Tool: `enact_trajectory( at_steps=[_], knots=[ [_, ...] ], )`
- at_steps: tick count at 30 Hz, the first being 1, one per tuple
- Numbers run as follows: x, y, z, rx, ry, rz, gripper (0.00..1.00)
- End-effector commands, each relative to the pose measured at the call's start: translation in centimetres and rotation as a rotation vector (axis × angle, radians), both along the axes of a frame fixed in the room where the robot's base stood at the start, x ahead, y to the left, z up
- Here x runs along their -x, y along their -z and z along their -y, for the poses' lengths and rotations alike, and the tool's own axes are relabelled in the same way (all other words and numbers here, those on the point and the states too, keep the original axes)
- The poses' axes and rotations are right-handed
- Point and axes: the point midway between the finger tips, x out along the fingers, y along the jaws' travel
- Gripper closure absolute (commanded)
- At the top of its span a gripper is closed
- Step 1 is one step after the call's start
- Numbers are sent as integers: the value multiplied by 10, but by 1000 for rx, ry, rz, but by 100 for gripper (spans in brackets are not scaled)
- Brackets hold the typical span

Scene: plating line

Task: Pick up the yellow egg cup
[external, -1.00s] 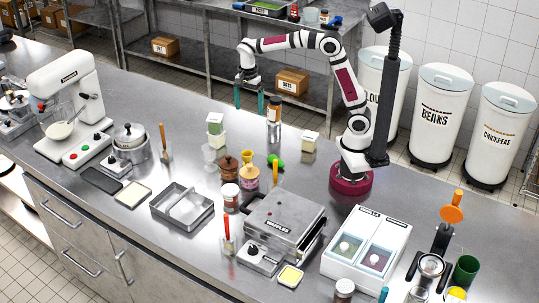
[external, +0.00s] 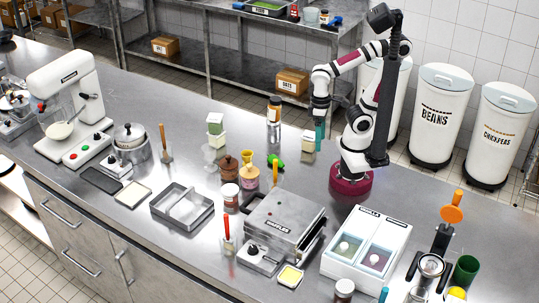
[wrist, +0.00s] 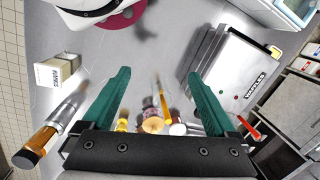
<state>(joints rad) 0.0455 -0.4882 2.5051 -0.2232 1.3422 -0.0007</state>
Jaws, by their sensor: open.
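A small yellow cup (external: 246,159), which looks like the egg cup, stands mid-counter in the external view, close behind a pinkish pot with a tan top (external: 249,177). In the wrist view a yellow thing, likely the same cup (wrist: 122,125), shows low between the fingers, partly cut off by my gripper's body. My gripper (wrist: 158,75) is open and empty, its two teal fingers wide apart. In the external view it hangs to the right of the cup, above the counter near a small white-and-green box (external: 308,143); one finger shows clearly there.
A brown lidded pot (external: 229,169) stands left of the pinkish pot. A waffle maker (external: 284,222) is in front.

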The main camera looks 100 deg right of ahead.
Motion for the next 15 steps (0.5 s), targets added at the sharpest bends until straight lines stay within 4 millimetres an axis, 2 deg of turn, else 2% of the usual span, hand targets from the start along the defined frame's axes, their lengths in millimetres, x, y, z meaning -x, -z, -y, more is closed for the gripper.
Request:
enact_trajectory(
  at_steps=[2,3,5,6,7,9,10,12,15],
  knots=[
    [-51,-3,29,40,30,25,7],
    [-81,-2,52,69,42,45,7],
    [-122,5,90,111,56,71,7],
    [-145,12,115,137,64,87,7],
    [-158,17,133,154,68,96,7],
    [-181,30,168,187,73,112,7],
    [-188,34,179,197,76,117,7],
    [-196,43,195,211,75,124,7],
    [-201,64,200,215,72,123,7]
  ],
)
